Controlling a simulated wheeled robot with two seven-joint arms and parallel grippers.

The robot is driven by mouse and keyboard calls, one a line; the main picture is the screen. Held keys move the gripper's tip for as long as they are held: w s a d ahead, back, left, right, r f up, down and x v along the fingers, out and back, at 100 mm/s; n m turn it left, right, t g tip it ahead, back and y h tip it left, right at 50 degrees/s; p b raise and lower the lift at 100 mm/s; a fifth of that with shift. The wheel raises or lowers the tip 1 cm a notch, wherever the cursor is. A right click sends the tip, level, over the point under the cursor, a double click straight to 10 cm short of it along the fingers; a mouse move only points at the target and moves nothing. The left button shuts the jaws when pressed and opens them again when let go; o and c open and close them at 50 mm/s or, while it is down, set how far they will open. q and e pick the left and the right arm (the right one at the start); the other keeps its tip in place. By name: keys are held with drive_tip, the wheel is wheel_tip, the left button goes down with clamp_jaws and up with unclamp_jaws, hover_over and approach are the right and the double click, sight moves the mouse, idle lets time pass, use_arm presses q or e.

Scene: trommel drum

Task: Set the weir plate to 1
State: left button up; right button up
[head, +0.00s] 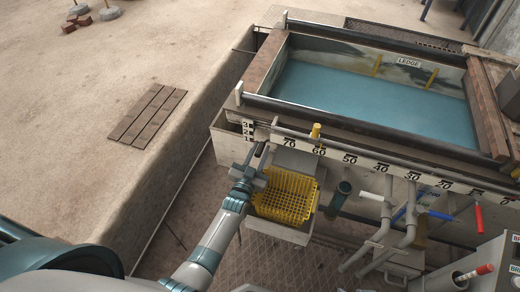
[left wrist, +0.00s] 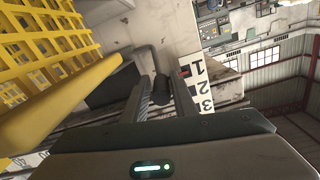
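The number scale (head: 248,131) with 3, 2 and 1 is at the left front corner of the tank. It also shows in the left wrist view (left wrist: 202,87), where a small dark piece with red (left wrist: 184,71) sits beside the 1. My left gripper (head: 261,152) is just in front of and below the scale. In the left wrist view its two fingers (left wrist: 163,92) stand apart, with a dark rounded handle (left wrist: 161,87) between them and gaps seemingly on both sides. I cannot clearly make out the weir plate itself. My right gripper is not in view.
A yellow basket (head: 286,197) is close to the right of my left gripper. The tank of blue water (head: 375,98) lies behind, with a numbered front rail (head: 350,158). Pipes and valves with blue, white and red handles (head: 479,218) are at the right.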

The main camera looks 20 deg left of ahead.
use_arm(q)
drive_tip(key=shift+s, duration=0.1)
idle(0.3)
